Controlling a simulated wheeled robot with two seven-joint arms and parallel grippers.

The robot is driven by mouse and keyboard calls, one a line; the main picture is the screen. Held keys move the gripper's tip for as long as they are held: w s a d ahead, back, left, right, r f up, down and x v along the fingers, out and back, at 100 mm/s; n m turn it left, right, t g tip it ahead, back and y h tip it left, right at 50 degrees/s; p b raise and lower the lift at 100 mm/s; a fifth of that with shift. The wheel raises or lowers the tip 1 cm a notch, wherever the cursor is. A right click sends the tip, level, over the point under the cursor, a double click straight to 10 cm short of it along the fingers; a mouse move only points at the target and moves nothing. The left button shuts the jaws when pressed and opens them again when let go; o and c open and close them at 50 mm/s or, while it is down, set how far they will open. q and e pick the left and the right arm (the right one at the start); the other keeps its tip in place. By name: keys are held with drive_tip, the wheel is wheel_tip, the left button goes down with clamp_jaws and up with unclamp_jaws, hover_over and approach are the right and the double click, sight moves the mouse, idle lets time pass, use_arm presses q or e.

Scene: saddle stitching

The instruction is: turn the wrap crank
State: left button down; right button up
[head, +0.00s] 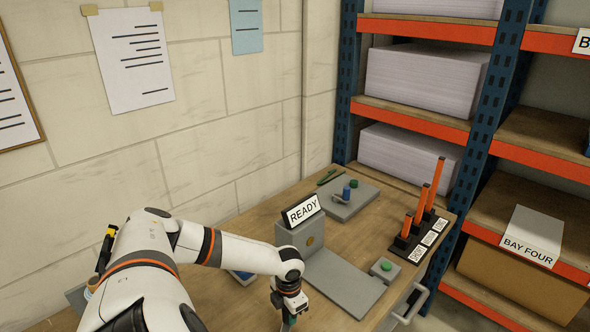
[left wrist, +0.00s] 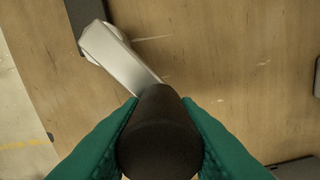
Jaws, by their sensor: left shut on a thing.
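The crank shows in the left wrist view as a flat silver arm (left wrist: 128,62) running from a round pivot at the upper left to a dark, rounded knob (left wrist: 160,135). My left gripper (head: 289,322) has green fingers, shut on the knob from both sides. In the head view it points down at the table's front, at the bottom edge, and the crank is hidden there by my gripper or out of frame. My right gripper is in neither view.
A grey machine with a READY sign (head: 302,209) stands just beyond my left gripper. Right of it are a grey plate (head: 345,283), a green-button box (head: 385,269) and orange posts (head: 435,185). A shelf rack (head: 430,122) stands behind.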

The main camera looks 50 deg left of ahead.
use_arm(q)
drive_tip(key=shift+w+d+m, duration=0.1)
drive_tip(key=shift+w+m, duration=0.05)
drive_tip(key=shift+m, duration=0.15)
idle(0.4)
drive_tip(key=c, duration=1.3)
unclamp_jaws()
drive_tip(key=shift+o, duration=1)
wheel_tip(320, 180, up, 11)
drive_tip(key=shift+f+b, duration=0.1)
drive_tip(key=shift+b, duration=1.05)
drive_tip(key=shift+r, duration=0.65)
